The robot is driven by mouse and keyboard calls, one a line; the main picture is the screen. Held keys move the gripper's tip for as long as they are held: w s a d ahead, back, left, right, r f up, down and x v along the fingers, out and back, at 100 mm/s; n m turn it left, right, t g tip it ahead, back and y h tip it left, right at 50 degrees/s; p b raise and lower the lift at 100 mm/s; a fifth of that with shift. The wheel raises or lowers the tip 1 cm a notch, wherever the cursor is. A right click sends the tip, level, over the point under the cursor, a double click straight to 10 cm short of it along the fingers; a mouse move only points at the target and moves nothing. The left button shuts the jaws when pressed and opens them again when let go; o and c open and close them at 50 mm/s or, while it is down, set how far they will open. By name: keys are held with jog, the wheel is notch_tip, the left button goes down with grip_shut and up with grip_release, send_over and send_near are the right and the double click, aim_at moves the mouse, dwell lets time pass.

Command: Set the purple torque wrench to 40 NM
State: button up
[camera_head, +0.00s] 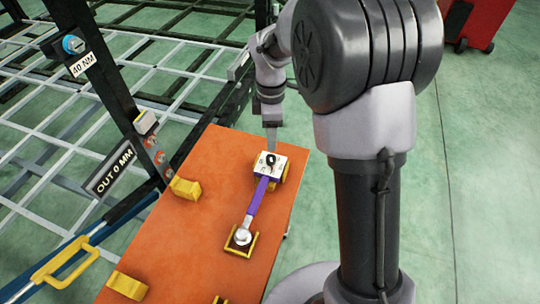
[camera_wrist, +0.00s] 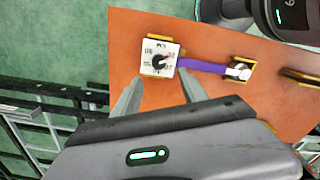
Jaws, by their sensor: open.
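The purple torque wrench (camera_head: 257,195) lies in yellow holders on an orange table. Its white square dial box (camera_head: 268,164) with a black knob is at the far end, and its metal head (camera_head: 242,236) is at the near end. In the wrist view the dial (camera_wrist: 160,57) has printed marks around the black knob (camera_wrist: 163,61), too small to read surely. The purple shaft (camera_wrist: 203,66) runs right from it. My gripper (camera_wrist: 158,94) is open and empty, its two fingertips just short of the dial box. In the head view my gripper (camera_head: 271,140) is above and behind the dial box.
The orange table (camera_head: 190,235) holds other yellow holders (camera_head: 186,188), (camera_head: 127,285). A black and grey chassis frame (camera_head: 120,100) stands at the left, with labels reading 40 NM (camera_head: 82,65) and OUT 0 MM (camera_head: 113,170). A red cabinet (camera_head: 472,22) stands far right. Green floor is open at right.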

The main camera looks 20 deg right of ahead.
aim_at(271, 157)
notch_tip(271, 157, down, 10)
jog(key=b, duration=0.3)
jog(key=shift+w+f+b, duration=0.1)
jog(key=shift+b, duration=0.25)
jog(key=shift+c, duration=0.4)
grip_shut()
